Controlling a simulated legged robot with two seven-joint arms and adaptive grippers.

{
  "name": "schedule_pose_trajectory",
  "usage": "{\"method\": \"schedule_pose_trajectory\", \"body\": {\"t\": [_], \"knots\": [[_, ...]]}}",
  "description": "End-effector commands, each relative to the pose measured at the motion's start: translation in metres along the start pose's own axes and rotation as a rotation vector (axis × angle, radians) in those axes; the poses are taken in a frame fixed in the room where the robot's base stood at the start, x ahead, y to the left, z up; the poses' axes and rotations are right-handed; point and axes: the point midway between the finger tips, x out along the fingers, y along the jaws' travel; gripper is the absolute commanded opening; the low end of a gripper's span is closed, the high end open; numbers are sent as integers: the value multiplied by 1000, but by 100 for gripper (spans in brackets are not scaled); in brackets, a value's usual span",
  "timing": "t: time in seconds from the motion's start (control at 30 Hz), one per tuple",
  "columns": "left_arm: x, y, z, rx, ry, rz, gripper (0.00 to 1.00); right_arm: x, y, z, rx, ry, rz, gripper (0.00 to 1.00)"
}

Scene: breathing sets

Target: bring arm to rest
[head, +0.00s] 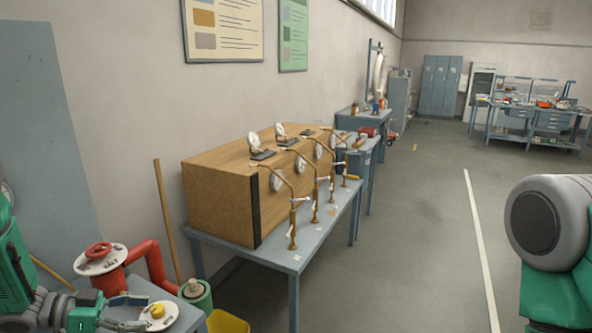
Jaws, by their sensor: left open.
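My left gripper (140,311) is at the bottom left, its two fingers apart, with nothing seen between them. It is close to a white disc with a yellow knob (158,314), just to its right; I cannot tell whether they touch. My left arm comes in from the left edge, in green and grey. My right arm shows only as a large green and grey link at the right edge; its gripper is out of the picture.
Below me stands a blue table (190,316) with a red pipe and valve wheel (100,254). A yellow bucket (228,322) is beside it. Beyond, a blue bench (300,255) carries a wooden cabinet (218,200) with gauges and brass taps. The floor (420,240) is open to the right.

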Motion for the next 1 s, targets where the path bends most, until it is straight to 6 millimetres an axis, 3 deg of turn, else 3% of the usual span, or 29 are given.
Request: {"method": "schedule_pose_trajectory", "body": {"t": [0.17, 0.27, 0.37, 0.4, 0.5, 0.6, 0.8, 0.93, 1.0], "knots": [[36, 14, 20, -122, -33, -156, 51, 0, 0, 0, 1, -1, 0, 46], [54, 29, 44, -232, -91, -271, 51, 0, 0, 0, 1, -1, 0, 46], [66, 62, 81, -389, -211, -401, 51, 0, 0, 1, 1, -1, 0, 46], [68, 82, 99, -458, -277, -450, 51, 0, 0, 1, 1, -1, 0, 46], [60, 140, 138, -623, -471, -551, 51, 0, 0, 0, 1, -1, 0, 46], [44, 196, 162, -748, -646, -612, 51, 0, 0, 0, 0, -1, 0, 46], [5, 286, 182, -912, -925, -670, 51, 0, 0, 1, 0, -1, 0, 46], [-21, 335, 184, -990, -1083, -690, 51, 0, 0, 0, 0, -1, 0, 46], [-11, 329, 204, -976, -1072, -693, 51, 21, 0, 1, 0, 1, 0, 46]]}}
